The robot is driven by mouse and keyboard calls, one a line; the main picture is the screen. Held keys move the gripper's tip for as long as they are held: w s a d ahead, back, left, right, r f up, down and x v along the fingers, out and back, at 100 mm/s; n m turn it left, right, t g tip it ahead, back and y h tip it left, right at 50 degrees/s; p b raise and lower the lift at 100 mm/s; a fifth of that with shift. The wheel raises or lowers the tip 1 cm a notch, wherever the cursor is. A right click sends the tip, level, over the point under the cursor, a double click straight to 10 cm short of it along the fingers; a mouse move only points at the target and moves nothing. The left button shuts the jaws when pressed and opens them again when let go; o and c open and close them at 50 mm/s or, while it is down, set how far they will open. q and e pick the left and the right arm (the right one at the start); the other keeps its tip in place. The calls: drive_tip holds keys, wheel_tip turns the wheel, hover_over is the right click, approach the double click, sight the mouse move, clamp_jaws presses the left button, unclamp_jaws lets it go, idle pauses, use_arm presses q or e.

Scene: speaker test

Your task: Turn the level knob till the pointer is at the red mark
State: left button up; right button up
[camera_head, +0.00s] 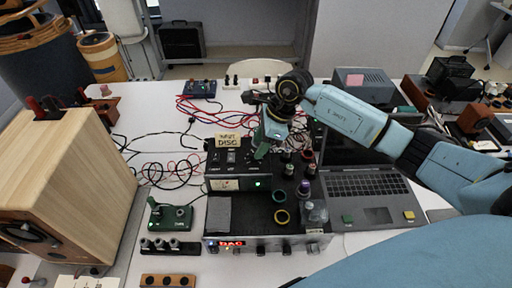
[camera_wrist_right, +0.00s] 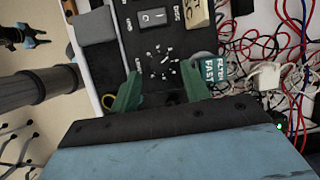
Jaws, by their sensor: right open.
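A black box (camera_head: 226,158) with a yellow "DISC" label stands on the white table in the head view. In the right wrist view, its dark top (camera_wrist_right: 135,45) shows a rocker switch and a ring of white ticks (camera_wrist_right: 162,64), which looks like the level knob's dial. The knob's pointer and a red mark cannot be made out. My right gripper (camera_head: 266,140) is above the right part of this box. In the wrist view, its green fingers (camera_wrist_right: 162,88) are apart, with the dial showing between and beyond their tips. My left gripper is not in view.
A silver-fronted unit with a red display (camera_head: 232,243) stands nearer. Coloured rings and small jars (camera_head: 303,188) sit on its right. A laptop (camera_head: 365,190) is to the right, a wooden speaker (camera_head: 75,180) to the left. Red and black cables (camera_head: 205,103) lie behind the box.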

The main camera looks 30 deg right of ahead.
drive_tip(key=shift+x, duration=1.6)
drive_tip(key=c, duration=1)
